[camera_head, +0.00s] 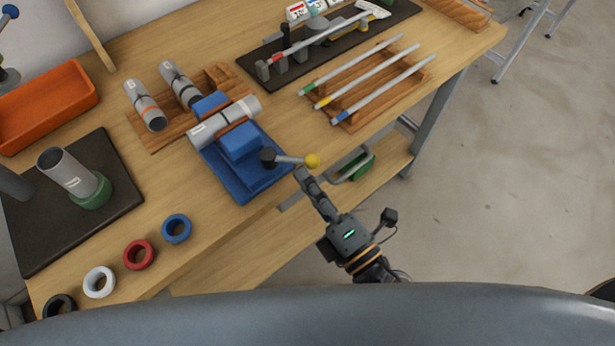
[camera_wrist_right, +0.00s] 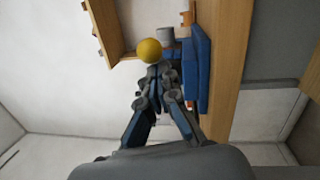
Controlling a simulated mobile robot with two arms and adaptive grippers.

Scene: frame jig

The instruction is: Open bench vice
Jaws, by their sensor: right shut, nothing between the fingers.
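The blue bench vice (camera_head: 240,145) stands at the table's front edge. A grey tube (camera_head: 205,133) with a label lies across it between the blue jaws. The vice's handle is a grey bar (camera_head: 290,160) ending in a yellow knob (camera_head: 312,160); the knob also shows in the right wrist view (camera_wrist_right: 149,50). My right gripper (camera_head: 302,175) is shut and empty, with its fingertips just below the handle bar near the knob. In the right wrist view my right gripper (camera_wrist_right: 158,75) has its fingertips close below the knob; I cannot tell whether they touch. My left gripper is not in view.
Left of the vice are a wooden rack (camera_head: 155,135) with grey tubes, an orange tray (camera_head: 45,105) and a dark mat (camera_head: 115,205) with a tube in a green base. Several rings, one blue (camera_head: 177,229), lie in front. A rod rack (camera_head: 385,90) stands to the right.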

